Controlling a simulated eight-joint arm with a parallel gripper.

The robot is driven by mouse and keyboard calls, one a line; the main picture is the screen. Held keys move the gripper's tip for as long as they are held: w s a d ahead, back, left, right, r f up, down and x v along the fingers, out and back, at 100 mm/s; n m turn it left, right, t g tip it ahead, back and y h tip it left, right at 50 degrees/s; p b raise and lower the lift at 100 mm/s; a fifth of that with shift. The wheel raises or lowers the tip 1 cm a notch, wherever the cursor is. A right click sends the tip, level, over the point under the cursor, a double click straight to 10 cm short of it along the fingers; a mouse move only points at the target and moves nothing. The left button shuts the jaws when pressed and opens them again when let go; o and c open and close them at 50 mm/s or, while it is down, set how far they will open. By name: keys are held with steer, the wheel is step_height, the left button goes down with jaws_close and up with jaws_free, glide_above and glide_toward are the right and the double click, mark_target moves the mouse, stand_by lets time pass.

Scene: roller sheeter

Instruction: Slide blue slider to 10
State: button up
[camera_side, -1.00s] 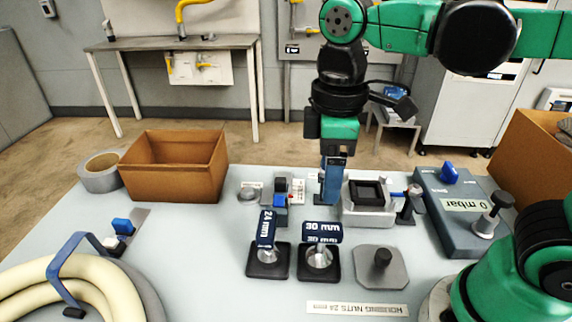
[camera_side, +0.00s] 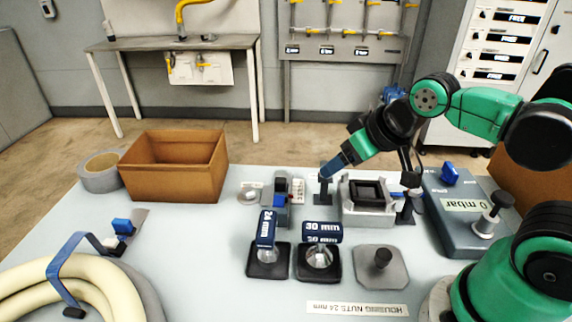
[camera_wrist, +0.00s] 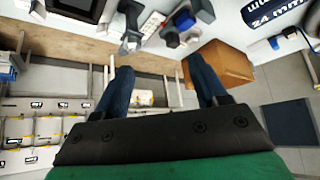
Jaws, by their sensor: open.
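A small blue slider block (camera_side: 279,201) sits on a grey device with a white scale plate (camera_side: 298,190) at the table's middle back. Its reading is too small to make out. A blue block also shows in the wrist view (camera_wrist: 184,20), beside a white marked plate (camera_wrist: 152,24). My gripper (camera_side: 331,171) tilts down to the left, above the table and to the right of this device. In the wrist view its two blue fingers (camera_wrist: 157,68) are spread apart with nothing between them.
A grey fixture (camera_side: 366,215) with a black square opening stands to the right. Two blue-labelled holders (camera_side: 266,230) (camera_side: 322,233) stand in front. A 0 mbar box (camera_side: 466,207) with a blue knob is at right. A cardboard box (camera_side: 173,165) stands at left.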

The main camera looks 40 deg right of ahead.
steer(key=shift+c, duration=0.3)
steer(key=shift+w, duration=0.1)
steer(key=n+g, duration=0.7)
steer(key=n, duration=0.2)
glide_above(281, 180)
step_height(281, 180, down, 4)
steer(key=shift+r, duration=0.1)
steer(key=shift+w+f, duration=0.1)
steer(key=shift+f, duration=3.1)
jaws_close()
